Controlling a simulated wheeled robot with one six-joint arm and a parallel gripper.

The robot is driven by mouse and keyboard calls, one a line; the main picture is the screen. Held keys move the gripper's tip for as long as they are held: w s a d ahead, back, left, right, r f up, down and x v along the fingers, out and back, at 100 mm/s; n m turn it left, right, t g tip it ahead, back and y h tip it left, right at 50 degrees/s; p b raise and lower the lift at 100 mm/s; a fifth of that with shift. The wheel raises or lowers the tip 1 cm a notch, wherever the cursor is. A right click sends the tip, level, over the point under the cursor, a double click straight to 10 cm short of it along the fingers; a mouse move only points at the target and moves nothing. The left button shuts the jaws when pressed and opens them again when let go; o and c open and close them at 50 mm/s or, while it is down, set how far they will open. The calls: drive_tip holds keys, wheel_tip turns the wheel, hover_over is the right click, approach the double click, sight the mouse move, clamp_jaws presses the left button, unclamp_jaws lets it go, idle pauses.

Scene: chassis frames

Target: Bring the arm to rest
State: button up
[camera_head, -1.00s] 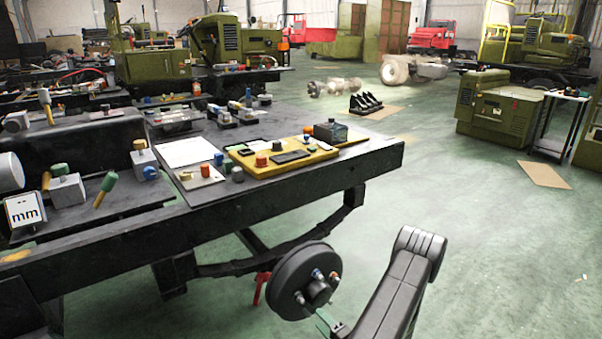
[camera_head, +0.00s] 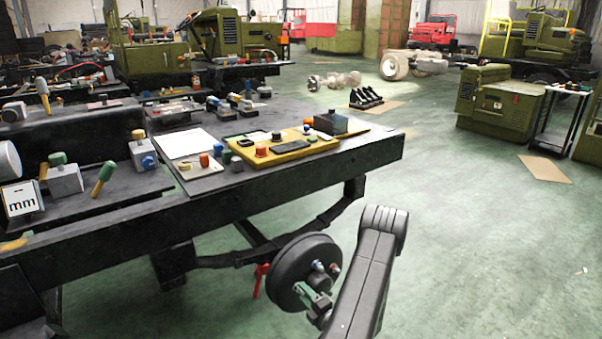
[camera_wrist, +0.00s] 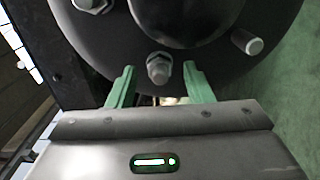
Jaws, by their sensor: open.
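My arm (camera_head: 366,270) reaches from the bottom of the head view towards a dark round wheel hub (camera_head: 290,270) under the frame's edge. My gripper (camera_head: 312,294) has green fingers and is in front of the hub's lower right face. In the wrist view my gripper (camera_wrist: 160,84) is open, its two green fingers apart. A metal nut on a stud (camera_wrist: 158,68) shows between and just beyond the fingertips; I cannot tell whether they touch it. Other studs or nuts (camera_wrist: 247,42) stand on the hub face, which fills the top of the wrist view.
A dark truck frame (camera_head: 250,192) carries a yellow tray (camera_head: 290,148) and several small parts. A red stand (camera_head: 260,278) is beside the hub. Green floor (camera_head: 480,240) is open to the right. Green cabinets (camera_head: 495,105) stand farther back.

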drive_tip(key=shift+x, duration=0.8)
drive_tip(key=n+b, duration=0.1)
drive_tip(key=n, duration=0.6)
drive_tip(key=shift+s+r+b, duration=0.1)
drive_tip(key=shift+b, duration=0.3)
drive_tip(key=shift+d, duration=0.1)
drive_tip(key=shift+r, duration=0.1)
